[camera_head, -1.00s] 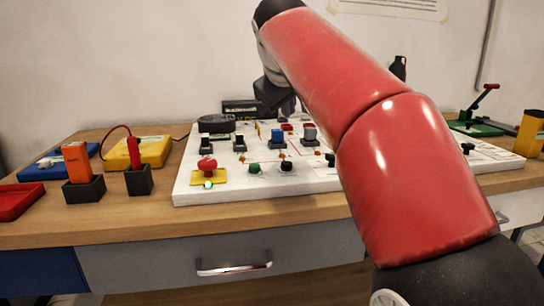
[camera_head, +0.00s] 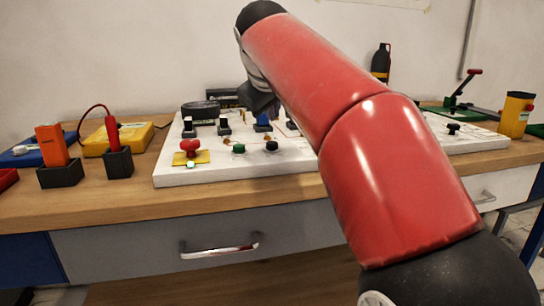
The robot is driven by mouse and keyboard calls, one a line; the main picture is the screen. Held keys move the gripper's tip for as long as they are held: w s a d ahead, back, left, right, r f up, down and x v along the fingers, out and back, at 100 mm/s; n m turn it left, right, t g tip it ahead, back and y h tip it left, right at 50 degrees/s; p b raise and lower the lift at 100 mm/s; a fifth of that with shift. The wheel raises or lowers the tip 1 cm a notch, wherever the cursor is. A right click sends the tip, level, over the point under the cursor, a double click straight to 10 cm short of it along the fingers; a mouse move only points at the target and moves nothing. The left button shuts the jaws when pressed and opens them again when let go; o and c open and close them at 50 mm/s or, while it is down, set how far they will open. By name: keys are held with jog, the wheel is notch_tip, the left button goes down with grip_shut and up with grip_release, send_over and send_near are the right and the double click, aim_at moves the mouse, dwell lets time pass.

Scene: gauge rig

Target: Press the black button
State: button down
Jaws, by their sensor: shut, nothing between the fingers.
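The black button (camera_head: 271,146) is a small dark round knob near the front edge of the white board (camera_head: 200,177). It sits just right of a green button (camera_head: 239,148). Another black knob (camera_head: 453,128) shows farther right on the board. My gripper (camera_head: 262,104) is a dark shape below my wrist, over the back part of the board. It appears behind and above the black button, apart from it. It is shut and empty. Its fingertips are hard to make out, and my red arm hides the middle right of the board.
A red mushroom button (camera_head: 190,147) on a yellow plate stands left of the green button. Small switches stand behind the buttons. Orange (camera_head: 52,146) and red (camera_head: 112,131) tools in black holders stand at left. A yellow box (camera_head: 518,115) and a dark bottle (camera_head: 381,62) are at right.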

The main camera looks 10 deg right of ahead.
aim_at(272, 144)
jog(key=shift+f+b, duration=0.8)
jog(key=shift+f, duration=0.85)
jog(key=shift+f, duration=0.1)
dwell(0.6)
jog(key=shift+f, duration=0.3)
jog(key=shift+f+b, duration=0.55)
dwell(0.6)
jog(key=shift+r, duration=0.1)
jog(key=shift+r+p, duration=0.85)
jog(key=shift+p, duration=0.15)
notch_tip(272, 144, up, 5)
jog(key=p, duration=0.5)
jog(key=shift+r, duration=0.1)
